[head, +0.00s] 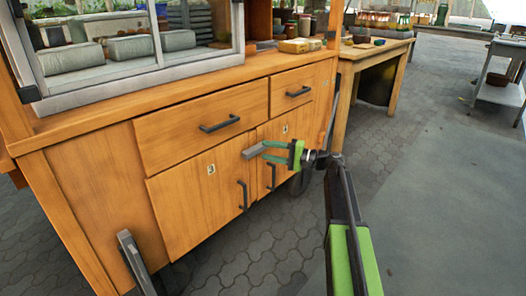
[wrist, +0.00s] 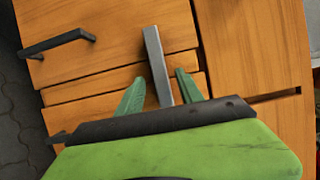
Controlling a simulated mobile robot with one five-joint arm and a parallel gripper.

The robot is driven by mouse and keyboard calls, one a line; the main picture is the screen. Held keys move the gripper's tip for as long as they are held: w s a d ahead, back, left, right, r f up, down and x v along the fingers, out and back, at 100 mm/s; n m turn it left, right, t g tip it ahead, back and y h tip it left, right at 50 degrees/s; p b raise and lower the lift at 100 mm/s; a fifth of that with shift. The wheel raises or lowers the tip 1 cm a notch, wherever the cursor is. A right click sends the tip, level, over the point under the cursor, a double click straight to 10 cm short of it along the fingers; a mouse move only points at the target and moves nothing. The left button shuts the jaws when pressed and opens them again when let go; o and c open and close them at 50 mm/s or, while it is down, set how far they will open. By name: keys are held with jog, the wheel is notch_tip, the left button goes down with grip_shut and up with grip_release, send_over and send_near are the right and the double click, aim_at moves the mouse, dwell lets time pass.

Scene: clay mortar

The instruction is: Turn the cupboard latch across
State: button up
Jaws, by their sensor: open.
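The cupboard latch (head: 255,152) is a small grey bar at the top of the wooden cupboard doors, near the seam between them. In the wrist view the latch (wrist: 157,62) runs lengthwise between my two green fingers and reaches past their tips. My gripper (head: 268,151) is open in front of the door tops; in the wrist view its fingers (wrist: 160,80) stand one on each side of the latch, with a gap showing on both sides. The left cupboard door (head: 190,205) and the right cupboard door (head: 292,150) look closed. The latch's pivot is not clear.
Two drawers with dark handles sit above the doors; the left drawer handle (head: 220,124) is nearest. Dark door handles (head: 243,196) hang below the latch. A wooden table (head: 375,50) and a grey trolley (head: 500,80) stand behind. Paved floor (head: 420,170) is free at right.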

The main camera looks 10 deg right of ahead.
jog(key=v, duration=1.5)
jog(key=shift+d, duration=0.2)
